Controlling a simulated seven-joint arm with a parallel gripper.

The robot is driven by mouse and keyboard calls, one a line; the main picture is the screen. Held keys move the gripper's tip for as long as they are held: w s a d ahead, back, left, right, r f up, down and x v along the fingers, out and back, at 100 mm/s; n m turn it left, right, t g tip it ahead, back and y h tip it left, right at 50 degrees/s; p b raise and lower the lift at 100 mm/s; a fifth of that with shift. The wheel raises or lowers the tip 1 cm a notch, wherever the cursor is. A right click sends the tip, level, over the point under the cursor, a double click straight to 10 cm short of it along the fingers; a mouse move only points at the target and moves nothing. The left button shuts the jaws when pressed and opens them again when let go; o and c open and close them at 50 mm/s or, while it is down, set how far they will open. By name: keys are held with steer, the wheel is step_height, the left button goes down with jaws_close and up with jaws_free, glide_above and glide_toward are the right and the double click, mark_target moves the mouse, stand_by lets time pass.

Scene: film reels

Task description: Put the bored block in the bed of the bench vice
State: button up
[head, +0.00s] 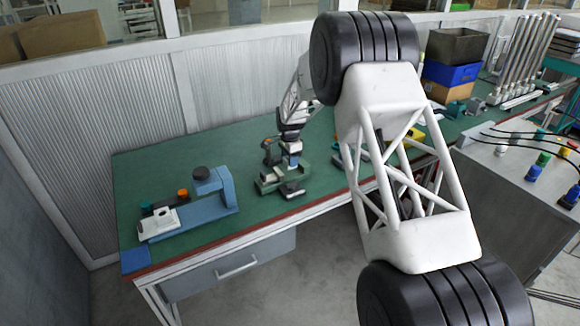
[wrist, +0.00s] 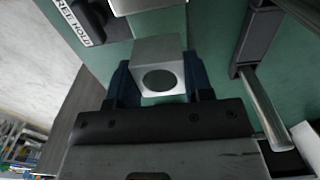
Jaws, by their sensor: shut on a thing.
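The bored block (wrist: 160,72) is a light grey metal block with a round dark hole in the face toward the wrist camera. My gripper (wrist: 157,85) is shut on it, with a dark blue finger on either side. My gripper hides part of the vice.
A blue fixture (head: 217,204) with a black knob stands left of the vice on the green bench (head: 135,182). A blue bin (head: 452,74) and metal rods stand farther right. Bare bench lies between fixture and vice. The wrist view shows a metal rod (wrist: 264,110) at right.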

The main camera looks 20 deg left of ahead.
mark_target(290, 174)
steer(key=shift+f, duration=1.75)
steer(key=shift+f, duration=0.1)
steer(key=o, duration=1)
step_height(290, 174, up, 12)
steer(key=shift+r, duration=0.1)
